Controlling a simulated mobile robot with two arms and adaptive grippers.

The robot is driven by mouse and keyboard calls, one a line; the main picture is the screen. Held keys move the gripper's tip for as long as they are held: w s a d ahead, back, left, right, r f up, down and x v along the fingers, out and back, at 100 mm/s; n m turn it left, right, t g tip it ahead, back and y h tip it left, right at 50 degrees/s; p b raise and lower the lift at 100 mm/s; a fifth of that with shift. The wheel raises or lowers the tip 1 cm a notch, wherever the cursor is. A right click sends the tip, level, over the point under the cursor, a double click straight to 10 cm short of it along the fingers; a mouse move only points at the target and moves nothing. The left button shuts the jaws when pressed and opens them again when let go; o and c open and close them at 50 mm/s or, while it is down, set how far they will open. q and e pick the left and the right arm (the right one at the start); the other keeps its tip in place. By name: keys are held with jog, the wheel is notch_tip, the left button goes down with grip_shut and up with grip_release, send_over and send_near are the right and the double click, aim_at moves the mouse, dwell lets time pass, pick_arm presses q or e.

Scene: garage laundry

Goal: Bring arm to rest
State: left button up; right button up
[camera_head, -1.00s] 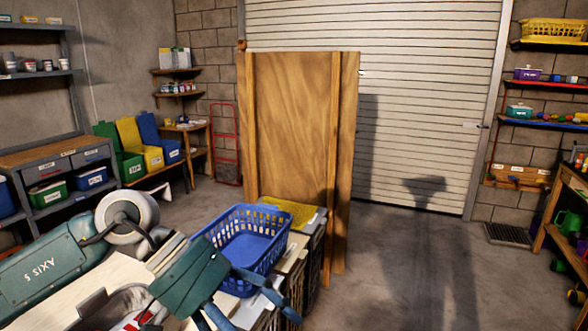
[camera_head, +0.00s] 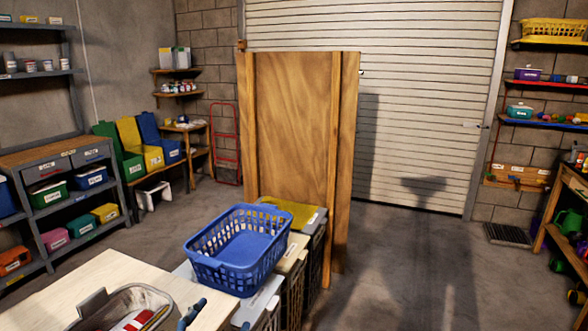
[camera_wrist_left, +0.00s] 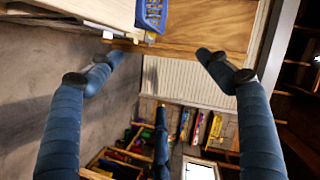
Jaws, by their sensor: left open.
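My left gripper (camera_wrist_left: 160,57) is open in the left wrist view. Its blue fingers are spread apart with nothing between them. In the head view only blue tips of the left gripper (camera_head: 213,319) show at the bottom edge, beside the corner of the pale wooden tabletop. The rest of that arm is out of the head view. My right gripper is in neither view.
A blue laundry basket (camera_head: 225,272), empty, sits on lidded bins past the tabletop (camera_head: 60,290). A grey container (camera_head: 90,307) with red and white contents stands on the tabletop. A wooden panel (camera_head: 290,125) stands behind. Floor at right is clear.

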pick_arm(q)
jog(key=s+a+f+n+g+y, duration=0.1)
jog(key=s+a+f+n+g, duration=0.35)
jog(key=s+f, duration=0.75)
jog(key=s+a+f+n+g, duration=0.1)
jog(key=s+f+n+g, duration=0.55)
jog(key=s+f, duration=0.55)
jog(key=s+f+g, duration=0.1)
jog(key=s+f, duration=0.1)
jog(key=f, duration=1)
jog(key=s+f+g, duration=0.1)
jog(key=s+f, duration=0.1)
jog(key=f, duration=1)
jog(key=s+a+f+m+g, duration=0.1)
jog(key=s+a+f, duration=0.1)
jog(key=s+f, duration=1.4)
jog(key=shift+s+a+f+y, duration=0.2)
jog(key=shift+s+a+y, duration=0.1)
jog(key=shift+s, duration=0.4)
